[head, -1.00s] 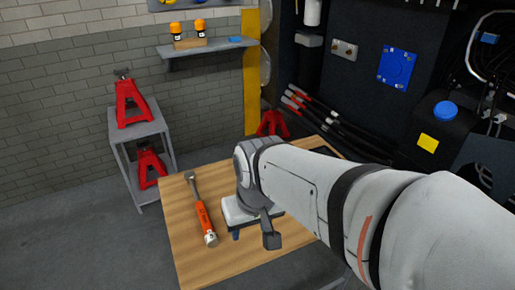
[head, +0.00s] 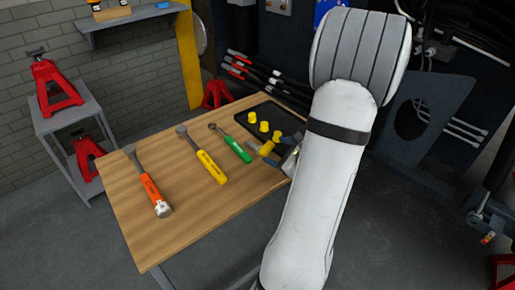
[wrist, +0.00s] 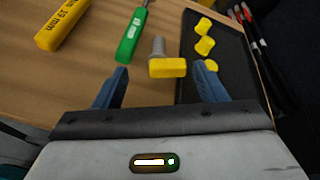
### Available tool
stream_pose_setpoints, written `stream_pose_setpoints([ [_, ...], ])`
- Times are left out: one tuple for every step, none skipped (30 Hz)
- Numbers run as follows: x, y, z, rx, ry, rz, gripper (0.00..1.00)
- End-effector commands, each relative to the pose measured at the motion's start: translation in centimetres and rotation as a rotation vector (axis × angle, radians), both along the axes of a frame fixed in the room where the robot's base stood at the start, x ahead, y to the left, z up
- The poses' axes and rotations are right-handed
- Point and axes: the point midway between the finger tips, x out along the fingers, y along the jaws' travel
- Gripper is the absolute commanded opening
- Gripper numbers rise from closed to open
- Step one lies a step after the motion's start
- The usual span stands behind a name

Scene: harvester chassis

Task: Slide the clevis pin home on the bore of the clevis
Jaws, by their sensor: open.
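The clevis pin, a grey shank with a yellow block-shaped head, seems to lie on the wooden table beside the black tray; its yellow head shows in the head view (head: 267,148) and the wrist view (wrist: 168,68). The shank points away from my gripper. My gripper (head: 276,151) is open, and its blue fingers also show in the wrist view (wrist: 161,82). The yellow head appears between and just ahead of the fingertips; contact is not visible. I cannot make out the clevis or its bore for certain in either view.
The black tray (head: 250,119) holds several small yellow pieces (head: 264,126). A green-handled tool (head: 238,149), a yellow-handled tool (head: 211,166) and an orange-handled tool (head: 154,194) lie to the left on the table (head: 190,225). The dark chassis stands behind and to the right.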

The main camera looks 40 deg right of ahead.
Motion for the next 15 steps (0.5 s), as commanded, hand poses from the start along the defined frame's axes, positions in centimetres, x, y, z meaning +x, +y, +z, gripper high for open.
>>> stream_pose_setpoints([
  [-0.2, -0.7, -0.4, 0.01, -0.004, -0.029, 0.65],
  [-0.1, -1.0, -0.5, 0.013, -0.006, -0.038, 0.65],
  [0.2, -1.1, -0.7, 0.016, -0.008, -0.046, 0.65],
  [0.4, -1.2, -0.8, 0.017, -0.007, -0.048, 0.65],
  [0.8, -1.2, -1.0, 0.017, -0.007, -0.048, 0.65],
  [1.2, -1.2, -1.1, 0.016, -0.007, -0.047, 0.65],
  [1.5, -1.2, -1.2, 0.016, -0.007, -0.047, 0.65],
  [1.8, -1.2, -1.4, 0.016, -0.007, -0.047, 0.65],
  [2.2, -1.2, -1.6, 0.018, -0.005, -0.046, 0.65],
  [2.5, -1.2, -1.8, 0.018, -0.005, -0.046, 0.65],
  [2.8, -1.2, -2.0, 0.016, -0.006, -0.047, 0.65],
  [3.3, -1.2, -2.4, 0.016, -0.005, -0.046, 0.65],
  [3.7, -1.3, -2.7, 0.017, -0.005, -0.045, 0.65],
  [4.1, -1.3, -3.0, 0.017, -0.006, -0.045, 0.65],
  [4.6, -1.3, -3.4, 0.018, -0.005, -0.045, 0.65],
])
